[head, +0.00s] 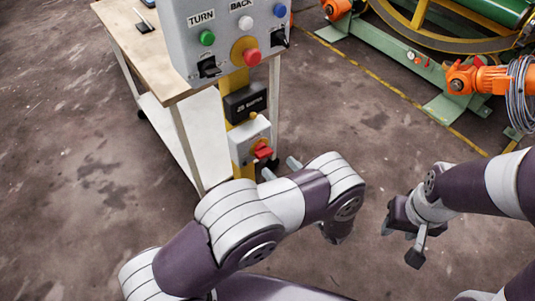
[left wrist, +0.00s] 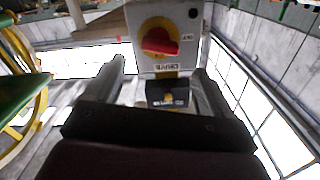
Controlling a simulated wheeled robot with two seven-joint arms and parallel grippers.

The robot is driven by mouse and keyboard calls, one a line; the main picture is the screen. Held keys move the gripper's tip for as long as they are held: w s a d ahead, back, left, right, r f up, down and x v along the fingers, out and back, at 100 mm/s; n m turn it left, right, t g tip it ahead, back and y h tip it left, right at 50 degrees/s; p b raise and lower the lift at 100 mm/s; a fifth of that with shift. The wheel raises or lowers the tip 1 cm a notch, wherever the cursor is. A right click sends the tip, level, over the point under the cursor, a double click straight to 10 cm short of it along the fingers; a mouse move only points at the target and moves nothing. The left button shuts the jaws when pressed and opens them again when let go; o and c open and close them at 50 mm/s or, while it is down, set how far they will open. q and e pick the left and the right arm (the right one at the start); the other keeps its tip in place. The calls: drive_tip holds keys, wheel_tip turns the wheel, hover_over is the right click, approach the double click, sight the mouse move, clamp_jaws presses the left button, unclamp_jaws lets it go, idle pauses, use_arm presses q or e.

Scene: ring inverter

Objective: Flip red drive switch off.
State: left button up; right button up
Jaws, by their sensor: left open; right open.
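The red drive switch (head: 263,150) is a rotary handle on a small light-grey box (head: 240,140) low on the yellow post. In the left wrist view, which shows the box upside down, the red handle (left wrist: 160,42) sits on a round yellow plate, lying roughly sideways. My left gripper (head: 280,168) is just in front of the box, mostly hidden behind my arm. My right gripper (head: 400,243) is open and empty above the floor, to the right.
A grey control panel (head: 222,65) with several buttons and black switches hangs above the drive box. A wooden-topped table (head: 118,38) stands behind left. A green machine (head: 400,50) is at the back right. Floor in between is clear.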

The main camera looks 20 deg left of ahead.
sight(266, 155)
use_arm(q)
drive_tip(key=x, duration=0.6)
drive_tip(key=shift+w+a, duration=0.2)
drive_tip(key=c, duration=1.1)
drive_tip(key=shift+o, duration=0.2)
drive_tip(key=shift+f+n, duration=0.1)
drive_tip(key=shift+n, duration=0.5)
drive_tip(key=shift+s+n+b, duration=0.1)
drive_tip(key=shift+n+b, duration=0.25)
drive_tip(key=shift+n, duration=0.65)
drive_tip(key=o, duration=1.1)
drive_tip(key=shift+c, duration=0.2)
